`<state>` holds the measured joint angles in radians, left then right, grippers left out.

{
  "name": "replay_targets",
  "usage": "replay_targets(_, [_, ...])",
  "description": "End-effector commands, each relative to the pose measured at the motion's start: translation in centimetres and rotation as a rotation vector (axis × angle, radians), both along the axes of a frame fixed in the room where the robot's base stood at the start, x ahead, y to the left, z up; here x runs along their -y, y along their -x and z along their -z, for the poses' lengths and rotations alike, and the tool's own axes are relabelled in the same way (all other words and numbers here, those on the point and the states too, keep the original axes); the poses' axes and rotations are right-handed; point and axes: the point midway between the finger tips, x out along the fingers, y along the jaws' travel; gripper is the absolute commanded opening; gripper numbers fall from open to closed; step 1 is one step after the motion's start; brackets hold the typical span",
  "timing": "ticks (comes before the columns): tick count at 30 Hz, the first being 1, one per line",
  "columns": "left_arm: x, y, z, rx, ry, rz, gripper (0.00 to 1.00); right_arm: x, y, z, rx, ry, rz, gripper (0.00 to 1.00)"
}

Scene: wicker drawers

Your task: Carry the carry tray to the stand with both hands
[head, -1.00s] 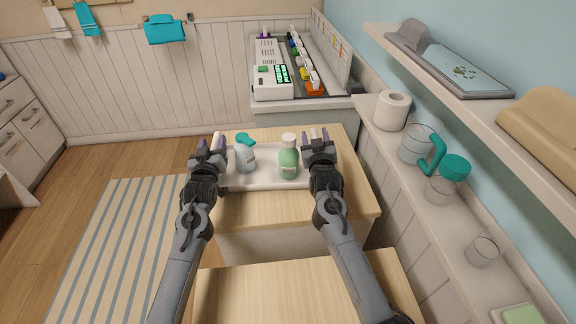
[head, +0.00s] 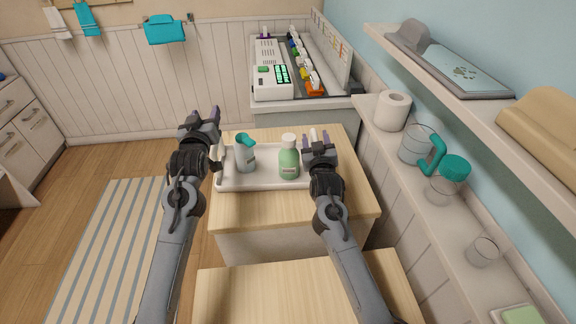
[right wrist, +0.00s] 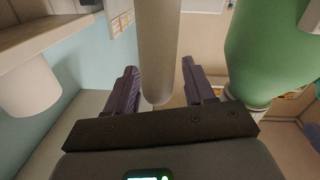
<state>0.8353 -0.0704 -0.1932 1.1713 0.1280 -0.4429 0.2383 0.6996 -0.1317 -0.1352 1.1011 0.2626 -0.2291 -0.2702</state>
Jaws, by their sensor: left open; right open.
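The white carry tray (head: 262,185) rests on a wood-topped stand (head: 345,205). A clear bottle with a teal top (head: 245,158) and a green bottle with a white cap (head: 289,160) stand upright in it. My left gripper (head: 202,117) is open and empty, to the left of the tray and apart from it. My right gripper (head: 318,138) is open at the tray's right end. In the right wrist view, the pale tray handle (right wrist: 158,50) lies between its two open fingers, with the green bottle (right wrist: 268,45) close beside.
Another wooden top (head: 300,292) is nearest me. A counter with a white device (head: 272,82) and a rack of colourful items stands behind. A ledge on the right holds a paper roll (head: 393,110) and jars. A striped rug (head: 115,250) covers the floor at left.

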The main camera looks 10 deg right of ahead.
Motion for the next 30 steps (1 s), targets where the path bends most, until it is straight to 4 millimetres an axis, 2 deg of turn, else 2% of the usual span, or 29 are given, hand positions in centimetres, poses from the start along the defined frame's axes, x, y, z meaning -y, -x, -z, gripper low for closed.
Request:
replay_targets(9, [0.0,0.0,0.0,0.001,0.000,0.000,0.53,-0.3,3.8,0.1,0.000,0.000,-0.001,0.53])
replay_targets(15, [0.0,0.0,0.0,0.001,0.000,0.000,0.53,-0.4,5.6,0.0,0.000,0.001,0.000,0.53])
replay_targets(30, [0.0,0.0,0.0,0.001,0.000,0.000,0.53,-0.4,6.2,0.0,0.000,0.001,-0.001,0.53])
